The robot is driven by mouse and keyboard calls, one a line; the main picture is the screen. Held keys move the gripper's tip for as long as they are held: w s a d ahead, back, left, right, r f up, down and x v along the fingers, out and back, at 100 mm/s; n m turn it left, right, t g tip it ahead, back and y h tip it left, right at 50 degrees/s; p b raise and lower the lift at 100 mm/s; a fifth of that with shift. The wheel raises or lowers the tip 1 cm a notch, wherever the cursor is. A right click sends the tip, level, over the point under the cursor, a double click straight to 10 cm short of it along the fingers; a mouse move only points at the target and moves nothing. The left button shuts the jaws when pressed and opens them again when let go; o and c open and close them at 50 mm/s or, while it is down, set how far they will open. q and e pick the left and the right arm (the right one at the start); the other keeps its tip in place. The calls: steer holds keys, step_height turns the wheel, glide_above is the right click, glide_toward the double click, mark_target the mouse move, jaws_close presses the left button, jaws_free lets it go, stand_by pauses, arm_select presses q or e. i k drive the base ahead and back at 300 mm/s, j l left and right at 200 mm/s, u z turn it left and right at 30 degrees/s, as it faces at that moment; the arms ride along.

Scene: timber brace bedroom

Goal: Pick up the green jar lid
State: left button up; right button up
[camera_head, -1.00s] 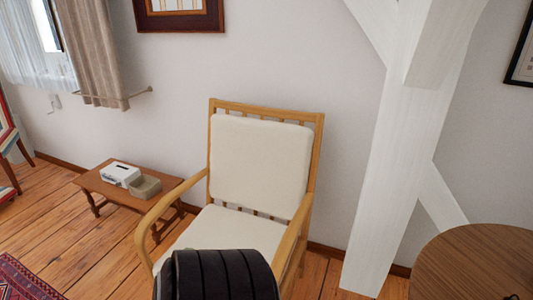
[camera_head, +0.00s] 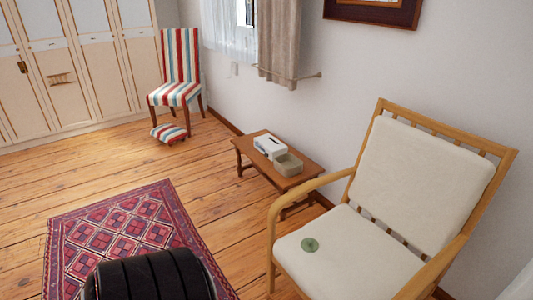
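The green jar lid (camera_head: 310,244) is a small, flat, round green disc. It lies on the white seat cushion (camera_head: 345,262) of the wooden armchair, towards the left side of the seat near the armrest. Nothing covers it. Neither of my grippers shows in the head view, so whether they are open or shut is hidden.
The armchair's wooden armrests (camera_head: 275,210) flank the seat. A low wooden table (camera_head: 306,174) with a white box (camera_head: 270,145) and a grey-beige bin (camera_head: 289,164) stands behind it. A red patterned rug (camera_head: 130,235) lies left. A striped chair (camera_head: 180,70) and footstool (camera_head: 169,133) stand farther back.

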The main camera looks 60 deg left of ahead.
mark_target(309, 244)
steer(key=u, duration=1.45)
steer(key=z, duration=3.45)
steer(key=u, duration=2.15)
steer(key=i+l+u, duration=0.15)
steer(key=i+u, duration=0.15)
steer(key=u, duration=0.15)
steer(key=i+l+u, duration=0.2)
steer(key=u, duration=0.25)
